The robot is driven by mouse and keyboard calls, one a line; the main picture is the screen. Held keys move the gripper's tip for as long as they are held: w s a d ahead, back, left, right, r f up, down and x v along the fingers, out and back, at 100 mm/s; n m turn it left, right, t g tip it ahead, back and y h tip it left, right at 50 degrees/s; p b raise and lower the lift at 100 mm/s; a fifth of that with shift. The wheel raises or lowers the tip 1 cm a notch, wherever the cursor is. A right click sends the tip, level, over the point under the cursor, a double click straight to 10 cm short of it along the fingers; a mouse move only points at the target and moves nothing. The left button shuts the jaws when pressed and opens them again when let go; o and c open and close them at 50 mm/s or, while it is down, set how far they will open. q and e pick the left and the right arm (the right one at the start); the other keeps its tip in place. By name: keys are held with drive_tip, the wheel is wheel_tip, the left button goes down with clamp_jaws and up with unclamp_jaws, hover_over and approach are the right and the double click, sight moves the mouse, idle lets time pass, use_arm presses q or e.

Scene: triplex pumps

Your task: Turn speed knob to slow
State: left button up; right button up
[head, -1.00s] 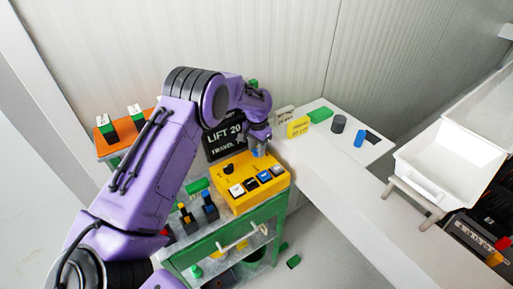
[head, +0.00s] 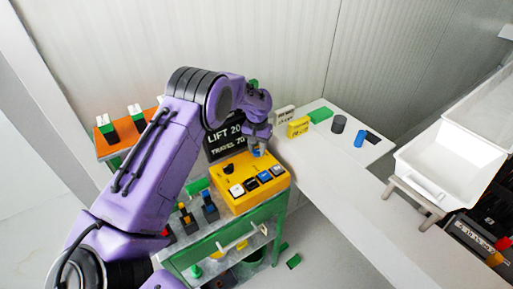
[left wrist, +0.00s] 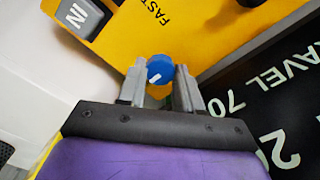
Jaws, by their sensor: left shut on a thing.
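The yellow control box (head: 249,183) stands on the green cart, with a row of buttons and a black knob (head: 229,169) on its top. The speed knob (left wrist: 160,70) is round and blue with a white pointer mark, which points to the lower left in the left wrist view. The word FAST shows on the yellow panel above it there. My left gripper (left wrist: 161,76) has its two fingers on either side of this knob and is shut on it. In the head view my left gripper (head: 257,149) is at the box's back right corner and hides most of the knob. My right gripper is not in view.
A black sign (head: 224,142) reading LIFT 20, TRAVEL 70 stands close behind the box. Lever switches (head: 209,207) stand left of the box. A white counter (head: 345,190) with small blocks lies to the right, with a white bin (head: 445,165) beyond.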

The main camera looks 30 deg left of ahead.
sight(257, 150)
use_arm(q)
drive_tip(key=shift+w+r, duration=0.2)
drive_tip(key=shift+r, duration=0.05)
drive_tip(key=o, duration=0.8)
drive_tip(key=shift+o, duration=1.2)
drive_tip(key=shift+s+f, duration=0.1)
drive_tip(key=shift+f, duration=0.05)
drive_tip(key=shift+r, duration=0.3)
wheel_tip(257, 150, up, 10)
drive_tip(key=b, duration=0.3)
